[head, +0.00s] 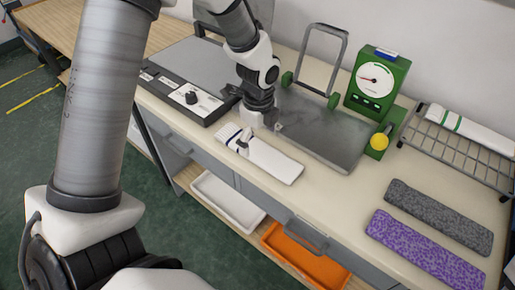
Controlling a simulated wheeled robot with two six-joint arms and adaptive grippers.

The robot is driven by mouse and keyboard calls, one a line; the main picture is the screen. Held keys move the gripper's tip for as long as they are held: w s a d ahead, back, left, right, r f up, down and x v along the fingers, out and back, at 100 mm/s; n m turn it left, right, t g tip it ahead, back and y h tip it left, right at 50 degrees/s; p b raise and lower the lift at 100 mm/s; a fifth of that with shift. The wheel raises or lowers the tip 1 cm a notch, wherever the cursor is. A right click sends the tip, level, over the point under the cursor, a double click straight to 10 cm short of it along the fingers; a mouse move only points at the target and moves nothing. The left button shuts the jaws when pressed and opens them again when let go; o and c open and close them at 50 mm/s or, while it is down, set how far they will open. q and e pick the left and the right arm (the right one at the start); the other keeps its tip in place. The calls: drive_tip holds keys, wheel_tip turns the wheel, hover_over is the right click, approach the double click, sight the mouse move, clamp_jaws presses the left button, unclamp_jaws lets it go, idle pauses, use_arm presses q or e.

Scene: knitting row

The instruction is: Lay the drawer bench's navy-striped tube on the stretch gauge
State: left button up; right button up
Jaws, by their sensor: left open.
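The navy-striped tube (272,164) is a flat white strip with navy stripes near its left end, lying on the drawer bench (330,189) close to the front edge. My left gripper (245,143) points down at the tube's striped end, with its fingers open around or just above it; contact cannot be told. The stretch gauge is a grey metal plate (335,141) with a green dial housing (375,82) behind and a grey hoop on green feet. Its plate is bare where it shows; my left wrist hides its left part. My right gripper is not in view.
A flat machine with a control panel (190,98) stands left of the gauge. At right, a wire rack (452,150) holds a green-striped white tube (470,130). Grey (440,215) and purple (425,247) knits lie in front. White (228,200) and orange (300,262) trays sit below.

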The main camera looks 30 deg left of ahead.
sight(259, 149)
use_arm(q)
drive_tip(key=f, duration=0.4)
drive_tip(key=shift+w, duration=0.4)
drive_tip(key=shift+s+r, duration=0.2)
drive_tip(key=shift+c, duration=0.4)
drive_tip(key=c, duration=0.9)
drive_tip(key=shift+o, duration=0.2)
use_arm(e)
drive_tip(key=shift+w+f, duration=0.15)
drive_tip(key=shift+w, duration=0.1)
